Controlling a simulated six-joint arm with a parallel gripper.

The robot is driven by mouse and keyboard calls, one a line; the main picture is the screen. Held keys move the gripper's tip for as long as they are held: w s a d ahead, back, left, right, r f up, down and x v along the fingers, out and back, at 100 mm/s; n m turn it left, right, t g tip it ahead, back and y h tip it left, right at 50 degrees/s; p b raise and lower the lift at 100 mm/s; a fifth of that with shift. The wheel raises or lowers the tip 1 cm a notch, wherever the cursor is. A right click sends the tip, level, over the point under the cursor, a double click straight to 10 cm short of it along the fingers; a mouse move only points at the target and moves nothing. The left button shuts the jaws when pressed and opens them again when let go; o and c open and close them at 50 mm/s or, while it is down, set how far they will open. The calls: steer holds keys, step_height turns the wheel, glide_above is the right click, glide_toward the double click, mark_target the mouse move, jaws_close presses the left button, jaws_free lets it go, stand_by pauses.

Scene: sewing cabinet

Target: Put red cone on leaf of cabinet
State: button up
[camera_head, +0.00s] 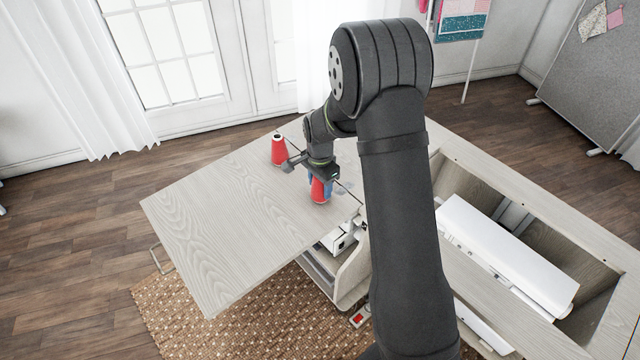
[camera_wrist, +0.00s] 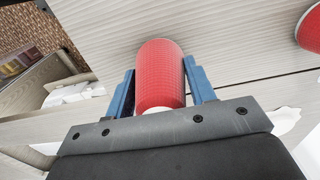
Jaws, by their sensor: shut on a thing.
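A red cone (camera_head: 320,190) of thread is held by my gripper (camera_head: 318,180) over the pale wooden leaf (camera_head: 220,215) of the cabinet. In the wrist view, the blue fingers (camera_wrist: 159,90) are shut on both sides of this red cone (camera_wrist: 160,72). The leaf shows behind it in the wrist view (camera_wrist: 230,30). I cannot tell whether the held cone touches the leaf. A second red cone (camera_head: 278,150) stands upright on the leaf, to the left of and farther back than my gripper. Part of it shows at the right edge of the wrist view (camera_wrist: 311,28).
The cabinet's open well (camera_head: 590,300) with a white sewing machine (camera_head: 508,250) lies to the right. An open drawer (camera_head: 325,275) sits below the leaf's right edge. A woven rug (camera_head: 200,335) is on the floor. The leaf's left and front part is clear.

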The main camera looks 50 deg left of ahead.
steer(key=o, duration=1)
steer(key=shift+f, duration=0.1)
step_height(320, 180, up, 12)
step_height(320, 180, down, 12)
steer(key=shift+d+f, duration=0.1)
steer(key=shift+f, duration=0.1)
steer(key=shift+r, duration=2.3)
step_height(320, 180, up, 8)
